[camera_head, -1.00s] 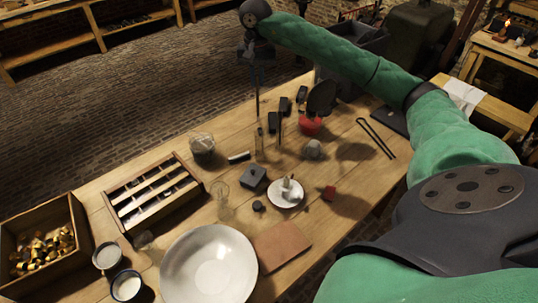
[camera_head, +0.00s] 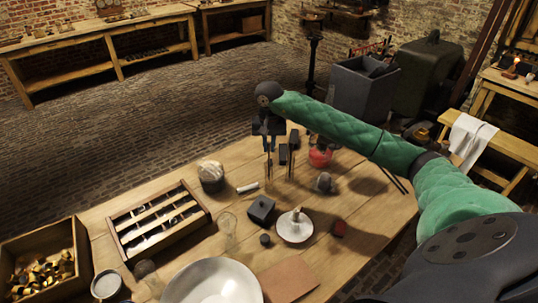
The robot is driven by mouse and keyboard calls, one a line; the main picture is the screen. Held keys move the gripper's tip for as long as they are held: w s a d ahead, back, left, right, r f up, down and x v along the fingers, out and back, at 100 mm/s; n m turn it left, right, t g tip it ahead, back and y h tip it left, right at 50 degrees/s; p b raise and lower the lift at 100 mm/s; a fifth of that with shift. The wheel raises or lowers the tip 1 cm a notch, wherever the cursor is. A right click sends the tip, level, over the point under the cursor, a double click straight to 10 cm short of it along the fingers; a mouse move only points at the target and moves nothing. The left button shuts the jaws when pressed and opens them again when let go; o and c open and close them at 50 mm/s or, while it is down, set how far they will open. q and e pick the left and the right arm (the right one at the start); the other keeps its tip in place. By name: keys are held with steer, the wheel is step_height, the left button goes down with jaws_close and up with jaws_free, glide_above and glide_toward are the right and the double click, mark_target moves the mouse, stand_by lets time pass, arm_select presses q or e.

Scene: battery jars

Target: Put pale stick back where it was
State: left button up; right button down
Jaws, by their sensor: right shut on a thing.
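My right gripper (camera_head: 269,143) is at the far side of the wooden table, pointing down. It is shut on a thin upright stick, which looks dark from here, so I cannot tell whether it is the pale one. Its lower end is near the slim upright pieces at the back of the table, and I cannot tell whether it touches anything. A short pale cylinder (camera_head: 248,187) lies on the table nearer me. My left gripper is out of view.
Closer are a slotted wooden rack (camera_head: 126,242), a dark block (camera_head: 261,210), a white saucer (camera_head: 285,232) and a large white bowl (camera_head: 205,287).

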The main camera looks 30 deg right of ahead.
mark_target(269, 152)
step_height(269, 152, down, 3)
steer(key=shift+a, duration=0.1)
steer(key=shift+f, duration=0.45)
steer(key=shift+b, duration=0.35)
steer(key=c, duration=1.5)
jaws_free()
steer(key=shift+o, duration=0.2)
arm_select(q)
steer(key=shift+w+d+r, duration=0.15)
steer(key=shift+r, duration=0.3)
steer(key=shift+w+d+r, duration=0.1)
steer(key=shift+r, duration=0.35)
